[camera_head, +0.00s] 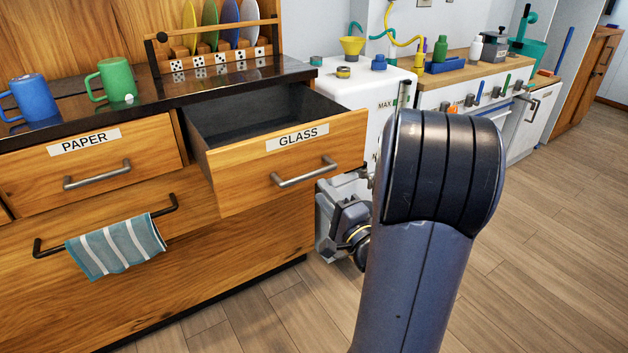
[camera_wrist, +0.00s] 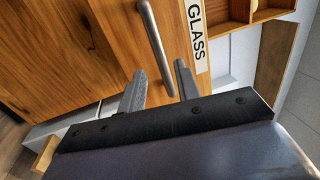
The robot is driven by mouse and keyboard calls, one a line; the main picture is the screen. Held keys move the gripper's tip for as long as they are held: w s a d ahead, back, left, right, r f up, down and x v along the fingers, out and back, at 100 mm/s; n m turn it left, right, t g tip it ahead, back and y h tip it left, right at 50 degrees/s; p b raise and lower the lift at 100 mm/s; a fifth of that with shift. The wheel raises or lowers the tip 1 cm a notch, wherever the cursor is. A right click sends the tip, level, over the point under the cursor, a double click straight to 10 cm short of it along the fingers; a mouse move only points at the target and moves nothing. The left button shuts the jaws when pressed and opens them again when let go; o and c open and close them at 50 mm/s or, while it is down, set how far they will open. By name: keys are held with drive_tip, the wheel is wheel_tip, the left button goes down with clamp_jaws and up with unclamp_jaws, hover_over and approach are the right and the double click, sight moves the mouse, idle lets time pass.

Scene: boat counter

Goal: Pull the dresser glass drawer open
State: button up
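The GLASS drawer (camera_head: 240,168) stands pulled well out of the dresser, and its dark inside shows empty. Its metal bar handle (camera_head: 304,174) is on the wooden front, below the GLASS label (camera_head: 297,137). In the wrist view the handle (camera_wrist: 153,40) runs down toward the gap between my fingers, under the label (camera_wrist: 195,30). My gripper (camera_wrist: 162,82) is open, its two fingers apart with space beside the bar. In the head view my arm hides most of the gripper, right of the drawer front; contact with the handle cannot be told.
The shut PAPER drawer (camera_head: 90,165) is at left, above a bar with a striped towel (camera_head: 115,246). Blue (camera_head: 33,97) and green (camera_head: 115,79) mugs and a plate rack stand on the dark countertop. A white unit (camera_head: 345,90) stands behind. The wooden floor at right is clear.

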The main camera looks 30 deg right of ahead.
sight(307, 174)
drive_tip(key=shift+s+f, duration=0.2)
drive_tip(key=shift+s, duration=0.7)
drive_tip(key=shift+s+f, duration=0.2)
drive_tip(key=shift+s, duration=0.7)
drive_tip(key=w, duration=0.3)
drive_tip(key=w+r, duration=0.1)
drive_tip(key=w, duration=0.3)
drive_tip(key=w+r+b, duration=0.1)
drive_tip(key=w, duration=0.3)
drive_tip(key=shift+w+a, duration=0.15)
drive_tip(key=shift+w, duration=0.05)
drive_tip(key=shift+r, duration=0.1)
